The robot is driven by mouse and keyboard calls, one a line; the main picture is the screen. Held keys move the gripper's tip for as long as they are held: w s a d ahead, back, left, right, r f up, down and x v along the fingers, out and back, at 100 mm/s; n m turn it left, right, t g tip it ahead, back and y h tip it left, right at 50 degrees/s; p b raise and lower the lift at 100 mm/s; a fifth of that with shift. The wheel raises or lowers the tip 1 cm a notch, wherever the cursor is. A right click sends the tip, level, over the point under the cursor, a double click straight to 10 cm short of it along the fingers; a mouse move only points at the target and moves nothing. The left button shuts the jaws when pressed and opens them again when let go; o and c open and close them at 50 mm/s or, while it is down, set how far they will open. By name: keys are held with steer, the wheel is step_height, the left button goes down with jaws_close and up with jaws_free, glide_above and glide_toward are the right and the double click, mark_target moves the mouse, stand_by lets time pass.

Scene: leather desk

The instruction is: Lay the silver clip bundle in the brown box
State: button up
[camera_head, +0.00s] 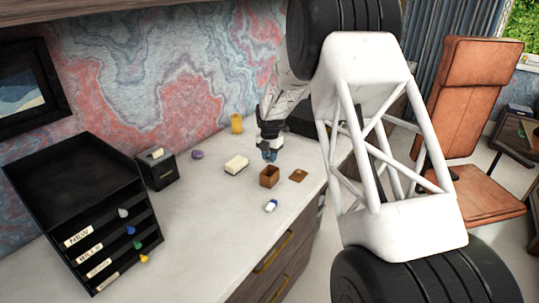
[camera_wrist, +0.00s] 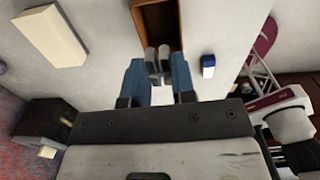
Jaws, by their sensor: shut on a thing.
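The brown box (camera_head: 269,181) stands open on the pale desk top. In the wrist view the brown box (camera_wrist: 181,22) shows just beyond the fingertips, partly cut off by the top edge. My gripper (camera_head: 270,156) is above and slightly behind the box in the head view. In the wrist view my gripper (camera_wrist: 158,72) is shut on the silver clip bundle (camera_wrist: 152,56), held between its two blue fingers. The bundle's tips overlap the box's near end in that view; its exact height cannot be told. I cannot make out the bundle in the head view.
A flat brown piece (camera_head: 298,175) lies right of the box. A cream block (camera_head: 236,165) is to its left, and a blue-and-white eraser (camera_head: 271,205) in front. A yellow cup (camera_head: 237,123) stands behind. A black drawer unit (camera_head: 90,215) is at left.

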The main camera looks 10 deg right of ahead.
steer(key=shift+f, duration=2.2)
steer(key=o, duration=1)
steer(key=shift+r, duration=0.15)
steer(key=shift+r, duration=3.75)
steer(key=shift+r, duration=0.1)
